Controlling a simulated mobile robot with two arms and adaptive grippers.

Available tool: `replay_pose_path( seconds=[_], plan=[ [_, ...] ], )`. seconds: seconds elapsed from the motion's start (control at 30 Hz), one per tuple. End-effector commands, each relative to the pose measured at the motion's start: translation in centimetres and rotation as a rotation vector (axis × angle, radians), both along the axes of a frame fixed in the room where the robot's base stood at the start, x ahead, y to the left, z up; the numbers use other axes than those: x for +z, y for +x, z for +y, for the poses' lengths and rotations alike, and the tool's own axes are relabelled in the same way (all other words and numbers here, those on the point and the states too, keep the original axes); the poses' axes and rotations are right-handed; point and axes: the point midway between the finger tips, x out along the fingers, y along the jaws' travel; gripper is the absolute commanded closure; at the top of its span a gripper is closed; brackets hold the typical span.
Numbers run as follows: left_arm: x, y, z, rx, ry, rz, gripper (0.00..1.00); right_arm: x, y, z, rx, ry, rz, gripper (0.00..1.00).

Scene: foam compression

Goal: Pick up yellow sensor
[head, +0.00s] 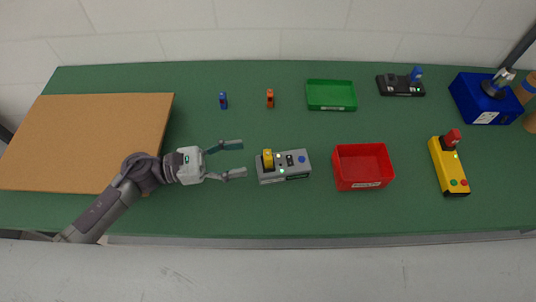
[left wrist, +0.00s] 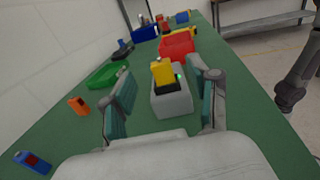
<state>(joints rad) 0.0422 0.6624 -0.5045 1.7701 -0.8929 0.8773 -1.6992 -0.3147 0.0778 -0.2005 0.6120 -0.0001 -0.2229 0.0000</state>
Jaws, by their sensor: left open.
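The yellow sensor (head: 268,159) stands upright at the left end of a grey box (head: 296,172) with buttons and a small green light. In the left wrist view the yellow sensor (left wrist: 163,72) sits in a black holder on top of the grey box (left wrist: 172,104), between my fingers in the picture. My left gripper (head: 242,159) is open and empty, just left of the grey box and pointing at it. It also shows in the left wrist view (left wrist: 165,98), one finger on each side. My right gripper is not in the head view.
A red bin (head: 363,185) stands right of the grey box. A green tray (head: 331,108), a blue sensor (head: 223,100) and an orange sensor (head: 270,98) lie behind. A brown board (head: 85,130) is under my left arm. A yellow control box (head: 446,165) stands at the right.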

Motion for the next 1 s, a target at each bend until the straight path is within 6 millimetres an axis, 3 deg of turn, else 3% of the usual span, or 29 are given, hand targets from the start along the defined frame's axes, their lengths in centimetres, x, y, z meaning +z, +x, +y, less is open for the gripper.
replay_pose_path(
  seconds=[0.07,0.27,0.43,0.7,0.97,1.0],
  plan=[
    [-1.1,0.0,-0.1,0.001,-0.002,0.003,0.4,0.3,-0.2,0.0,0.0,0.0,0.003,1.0],
    [-0.9,0.2,-1.5,0.0,-0.001,0.0,0.4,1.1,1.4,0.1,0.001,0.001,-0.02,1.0],
    [-0.5,0.7,-3.9,-0.001,-0.004,0.0,0.4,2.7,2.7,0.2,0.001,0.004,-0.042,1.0],
    [-0.8,1.3,-7.2,0.0,-0.001,0.0,0.4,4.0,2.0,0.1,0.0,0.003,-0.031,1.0],
    [-1.1,1.3,-7.4,0.0,0.0,0.0,0.4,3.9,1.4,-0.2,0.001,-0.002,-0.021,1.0],
    [-1.1,1.3,-7.4,0.0,0.0,0.0,0.46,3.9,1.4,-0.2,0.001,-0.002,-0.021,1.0]
  ],
)
